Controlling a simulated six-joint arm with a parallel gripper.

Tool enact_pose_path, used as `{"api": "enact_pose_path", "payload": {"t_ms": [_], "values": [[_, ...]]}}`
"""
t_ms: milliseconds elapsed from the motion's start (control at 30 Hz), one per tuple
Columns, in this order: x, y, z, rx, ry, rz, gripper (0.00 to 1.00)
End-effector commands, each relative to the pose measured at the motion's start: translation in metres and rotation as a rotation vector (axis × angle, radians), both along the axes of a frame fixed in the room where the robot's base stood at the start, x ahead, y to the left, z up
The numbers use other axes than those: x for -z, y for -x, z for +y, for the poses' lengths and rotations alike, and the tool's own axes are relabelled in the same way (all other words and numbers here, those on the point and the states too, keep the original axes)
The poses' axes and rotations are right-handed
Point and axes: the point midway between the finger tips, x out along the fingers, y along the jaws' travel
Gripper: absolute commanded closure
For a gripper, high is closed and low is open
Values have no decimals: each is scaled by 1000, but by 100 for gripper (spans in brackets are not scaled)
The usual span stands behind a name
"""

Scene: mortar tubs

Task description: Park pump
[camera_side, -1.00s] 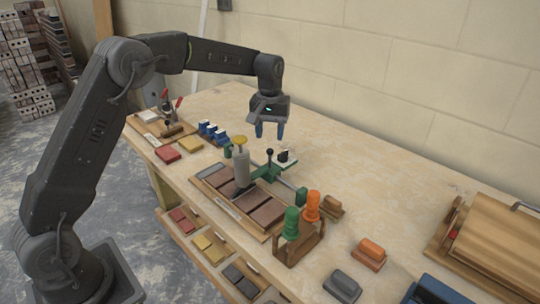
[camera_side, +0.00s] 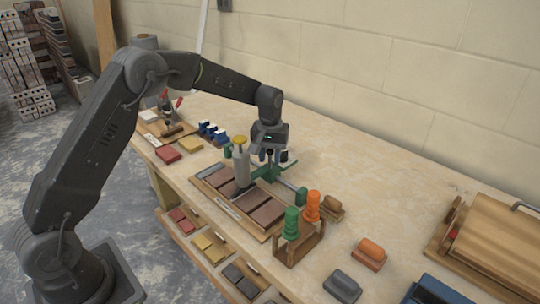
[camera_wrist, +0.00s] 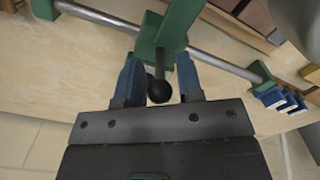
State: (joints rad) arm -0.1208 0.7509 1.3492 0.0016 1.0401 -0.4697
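The grey pump (camera_side: 241,168) with a yellow cap stands upright over a wooden tray of brown slabs (camera_side: 228,199). It appears joined to a green carriage (camera_side: 267,173) on a grey rail (camera_side: 288,185). A post with a black ball knob (camera_wrist: 159,91) rises from the carriage, which also shows in the wrist view (camera_wrist: 165,30). My gripper (camera_side: 270,157) is low over the carriage. In the wrist view my gripper (camera_wrist: 158,80) is open, its blue fingers on either side of the knob with narrow gaps. In the side view the fingers largely hide the knob.
A wooden stand (camera_side: 300,245) holds a green and an orange handled tool near the rail's right end. Blue clips (camera_side: 213,132) lie beyond its left end. The bench behind the rail is mostly clear.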

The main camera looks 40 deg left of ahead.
Motion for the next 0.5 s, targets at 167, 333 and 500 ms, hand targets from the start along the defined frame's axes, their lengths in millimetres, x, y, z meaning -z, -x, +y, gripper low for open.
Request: {"api": "enact_pose_path", "payload": {"t_ms": [167, 333, 500], "values": [[0, 0, 0, 0, 0, 0, 84], [0, 0, 0, 0, 0, 0, 100], [-1, 0, 0, 0, 0, 0, 100]]}}
